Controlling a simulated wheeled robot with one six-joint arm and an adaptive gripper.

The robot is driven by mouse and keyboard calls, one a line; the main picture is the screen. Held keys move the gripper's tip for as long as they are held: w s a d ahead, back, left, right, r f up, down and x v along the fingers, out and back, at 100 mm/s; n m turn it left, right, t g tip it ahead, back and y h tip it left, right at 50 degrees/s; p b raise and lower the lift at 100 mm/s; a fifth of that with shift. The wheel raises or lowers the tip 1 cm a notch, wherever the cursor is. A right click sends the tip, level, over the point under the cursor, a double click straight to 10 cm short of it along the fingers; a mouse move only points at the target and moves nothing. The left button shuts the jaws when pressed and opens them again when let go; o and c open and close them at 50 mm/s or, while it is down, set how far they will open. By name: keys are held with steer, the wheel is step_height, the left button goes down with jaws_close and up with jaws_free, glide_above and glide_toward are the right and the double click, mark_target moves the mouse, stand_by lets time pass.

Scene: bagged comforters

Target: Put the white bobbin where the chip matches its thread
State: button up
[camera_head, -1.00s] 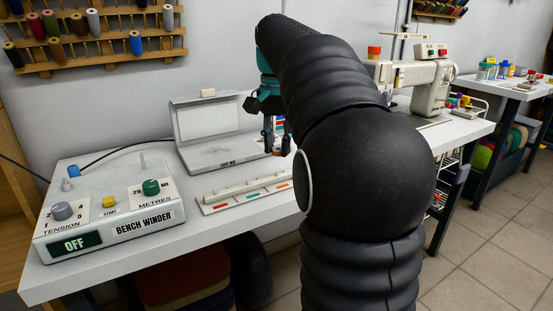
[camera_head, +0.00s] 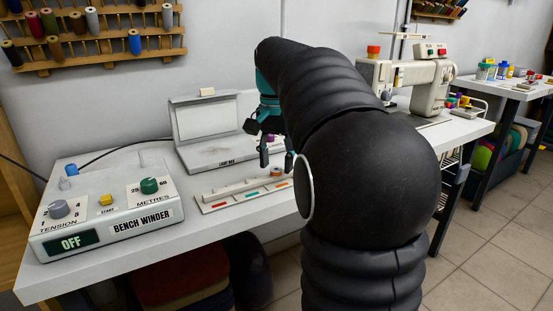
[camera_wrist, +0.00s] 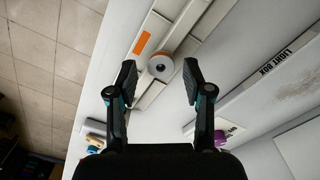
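A small bobbin with a white face and an orange-brown rim (camera_wrist: 160,66) sits at the slotted chip strip (camera_head: 237,187), beside the orange chip (camera_wrist: 141,43). It also shows in the head view (camera_head: 276,171) near the strip's right end. My gripper (camera_wrist: 160,72) is open, with one finger on each side of the bobbin and a gap to it. In the head view, my gripper (camera_head: 277,160) is just above the strip. I cannot tell how deeply the bobbin is seated.
The light box (camera_head: 210,118) stands open behind the strip. The bench winder (camera_head: 105,208), reading OFF, stands at left. A sewing machine (camera_head: 430,85) stands at right.

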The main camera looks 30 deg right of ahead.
step_height(320, 180, up, 12)
steer(key=p, duration=0.2)
steer(key=shift+r+p, duration=0.25)
steer(key=shift+p, duration=0.15)
steer(key=shift+w, duration=0.1)
steer(key=s+a+f+n+t, duration=0.3)
steer(key=s+a+f+n, duration=0.2)
steer(key=s+f, duration=0.5)
steer(key=s+a+f+n+t, duration=0.2)
steer(key=s+a+f+n, duration=0.3)
steer(key=s+a+f, duration=0.4)
step_height(320, 180, down, 3)
steer(key=shift+s+a+f+n+t, duration=0.15)
steer(key=shift+s+a+n+t, duration=0.2)
steer(key=shift+s, duration=0.75)
steer(key=shift+d, duration=0.1)
